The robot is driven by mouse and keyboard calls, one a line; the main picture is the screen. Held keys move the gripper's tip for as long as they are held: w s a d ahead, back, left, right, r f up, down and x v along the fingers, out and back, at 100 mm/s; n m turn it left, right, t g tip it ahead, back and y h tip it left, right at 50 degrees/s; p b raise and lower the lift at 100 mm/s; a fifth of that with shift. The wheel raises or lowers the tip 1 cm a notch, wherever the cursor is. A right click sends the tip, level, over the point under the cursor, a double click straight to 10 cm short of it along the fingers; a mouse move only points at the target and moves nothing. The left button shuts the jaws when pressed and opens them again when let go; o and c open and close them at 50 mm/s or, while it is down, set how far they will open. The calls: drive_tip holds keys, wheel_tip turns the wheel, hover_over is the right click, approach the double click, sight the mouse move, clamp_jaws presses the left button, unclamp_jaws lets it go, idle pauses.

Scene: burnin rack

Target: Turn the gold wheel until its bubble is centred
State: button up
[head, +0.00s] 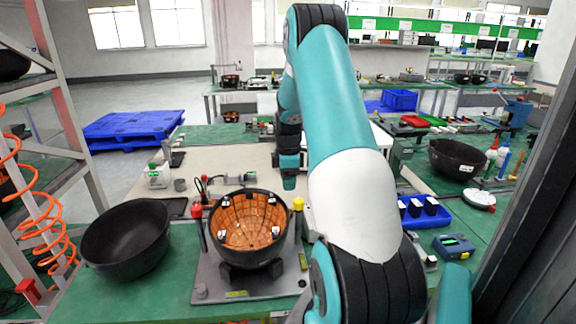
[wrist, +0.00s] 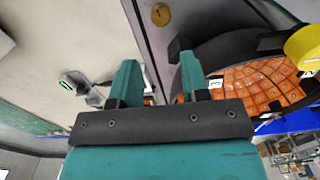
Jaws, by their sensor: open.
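A round gold wheel (wrist: 160,14) lies flat on the grey plate at the top of the wrist view, beyond my fingertips. I cannot make it out in the head view. My gripper (wrist: 157,75) is open, with both teal fingers apart and nothing between them. In the head view my gripper (head: 289,184) hangs behind the black bowl with the orange tiled inside (head: 247,222). Two yellow-green level vials show on the grey base plate, one at the front (head: 237,294) and one at the right (head: 303,261). Their bubbles are too small to read.
A yellow-topped post (head: 298,205) and a red-topped post (head: 197,212) flank the tiled bowl. The yellow top (wrist: 303,47) is close on the right in the wrist view. A large black bowl (head: 125,240) stands left. A blue tray (head: 425,215) stands right.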

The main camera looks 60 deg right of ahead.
wheel_tip(320, 180, up, 6)
drive_tip(key=shift+r, duration=0.2)
wheel_tip(320, 180, down, 18)
drive_tip(key=n+p, duration=0.9)
drive_tip(key=n, duration=0.1)
drive_tip(key=shift+r, duration=0.25)
